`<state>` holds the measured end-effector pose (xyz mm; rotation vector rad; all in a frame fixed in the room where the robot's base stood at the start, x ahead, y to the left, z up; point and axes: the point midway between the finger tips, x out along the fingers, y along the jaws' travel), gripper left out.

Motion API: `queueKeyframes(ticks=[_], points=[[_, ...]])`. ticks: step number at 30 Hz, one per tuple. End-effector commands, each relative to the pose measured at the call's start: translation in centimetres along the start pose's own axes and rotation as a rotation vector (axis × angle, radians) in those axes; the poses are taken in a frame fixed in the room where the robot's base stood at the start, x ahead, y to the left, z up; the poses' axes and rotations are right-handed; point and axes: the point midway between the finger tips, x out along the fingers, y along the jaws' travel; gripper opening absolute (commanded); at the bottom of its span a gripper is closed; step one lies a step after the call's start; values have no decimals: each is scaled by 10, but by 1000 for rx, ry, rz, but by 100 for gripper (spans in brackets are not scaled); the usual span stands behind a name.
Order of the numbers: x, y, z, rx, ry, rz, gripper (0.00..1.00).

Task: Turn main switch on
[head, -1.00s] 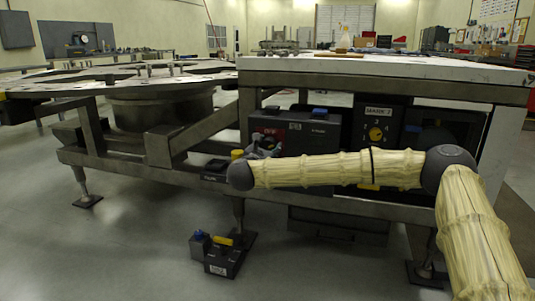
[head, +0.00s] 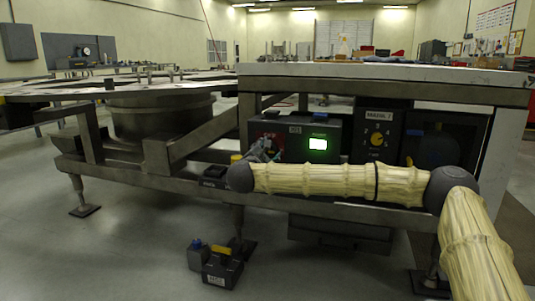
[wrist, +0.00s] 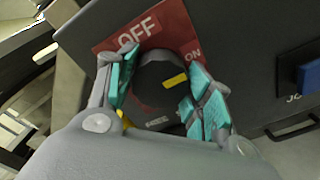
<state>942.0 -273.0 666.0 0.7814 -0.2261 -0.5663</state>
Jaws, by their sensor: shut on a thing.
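The main switch is a black round knob (wrist: 160,85) with a yellow pointer mark, on a red plate (wrist: 172,28) lettered OFF and ON in the wrist view. The yellow mark lies toward the ON lettering. My gripper (wrist: 158,92) has its teal-padded fingers on both sides of the knob, shut on it. In the head view my gripper (head: 262,150) is at the left of the dark control box (head: 345,140), largely hiding the knob.
A panel with a yellow dial (head: 377,139) stands right of the box. A blue button (wrist: 309,74) sits near the switch. A frame rail (head: 330,209) runs below my arm. A small pendant box (head: 222,268) lies on the floor.

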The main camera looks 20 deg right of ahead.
Motion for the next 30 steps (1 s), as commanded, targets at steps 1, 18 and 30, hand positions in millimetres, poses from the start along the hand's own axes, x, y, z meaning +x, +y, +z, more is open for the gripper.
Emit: queueKeyframes(ticks=[1,18,30], points=[[0,-1,0,0,0,-1,27],[0,0,0,-1,0,-1,73],[-26,0,0,-1,2,2,73]])
